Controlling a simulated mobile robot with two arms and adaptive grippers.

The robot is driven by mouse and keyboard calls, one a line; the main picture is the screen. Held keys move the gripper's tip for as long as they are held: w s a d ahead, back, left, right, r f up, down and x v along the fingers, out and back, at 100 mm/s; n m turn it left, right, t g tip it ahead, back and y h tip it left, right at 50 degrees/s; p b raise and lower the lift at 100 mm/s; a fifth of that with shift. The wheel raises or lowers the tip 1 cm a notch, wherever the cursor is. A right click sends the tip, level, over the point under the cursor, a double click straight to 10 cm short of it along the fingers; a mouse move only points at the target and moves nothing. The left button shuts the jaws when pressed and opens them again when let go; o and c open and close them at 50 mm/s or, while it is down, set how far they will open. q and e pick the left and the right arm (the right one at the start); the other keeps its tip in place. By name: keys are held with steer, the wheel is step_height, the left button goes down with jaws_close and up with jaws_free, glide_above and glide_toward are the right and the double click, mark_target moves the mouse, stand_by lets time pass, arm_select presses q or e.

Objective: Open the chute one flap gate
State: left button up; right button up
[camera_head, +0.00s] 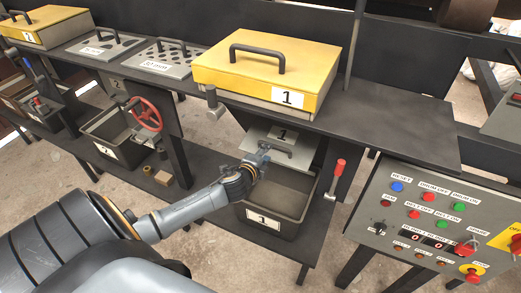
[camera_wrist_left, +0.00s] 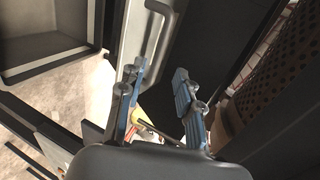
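The chute one flap gate (camera_head: 301,152) is a light grey plate marked 1, below the yellow box and above a dark bin. It has a bar handle, partly hidden by my gripper in the head view. My left gripper (camera_head: 262,155) is at the left part of the plate, by the handle. In the left wrist view, my left gripper (camera_wrist_left: 158,100) has its blue-padded fingers spread apart, with nothing clearly held between them. A pale plate with a bar handle (camera_wrist_left: 157,28) lies beyond the fingertips there. Contact cannot be told. My right gripper is not in view.
A yellow-lidded box (camera_head: 268,70) marked 1 stands above the gate. A numbered dark bin (camera_head: 262,222) sits below. A red-handled lever (camera_head: 337,178) is to the right, near the button panel (camera_head: 430,220). A red handwheel (camera_head: 146,114) is to the left.

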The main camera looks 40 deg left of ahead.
arm_select(q)
steer(key=shift+v, duration=2.3)
steer(key=s+d+f+n+g+b, duration=0.1)
steer(key=s+f+n+g, duration=0.1)
steer(key=s+f, duration=0.65)
steer(key=s+d+f+n+g+h, duration=0.1)
steer(key=s+f+n+g, duration=0.2)
steer(key=f, duration=1.1)
steer(key=s+f+n+g+b, duration=0.1)
steer(key=s+f+n+g, duration=0.1)
steer(key=s+f, duration=0.65)
steer(key=s+d+f+n+g, duration=0.2)
steer(key=s+d+f, duration=0.2)
steer(key=s+f, duration=0.2)
steer(key=s+d+f+n+g+h+b, duration=0.1)
steer(key=s+d+f, duration=0.4)
steer(key=s, duration=0.5)
steer(key=s+d+f+n+g+h, duration=0.1)
steer(key=s+d+f+n+g, duration=0.1)
steer(key=s+f, duration=0.5)
steer(key=shift+s+d+n+g+b, duration=0.35)
steer(key=shift+s+d+n, duration=0.15)
steer(key=shift+s+d, duration=0.55)
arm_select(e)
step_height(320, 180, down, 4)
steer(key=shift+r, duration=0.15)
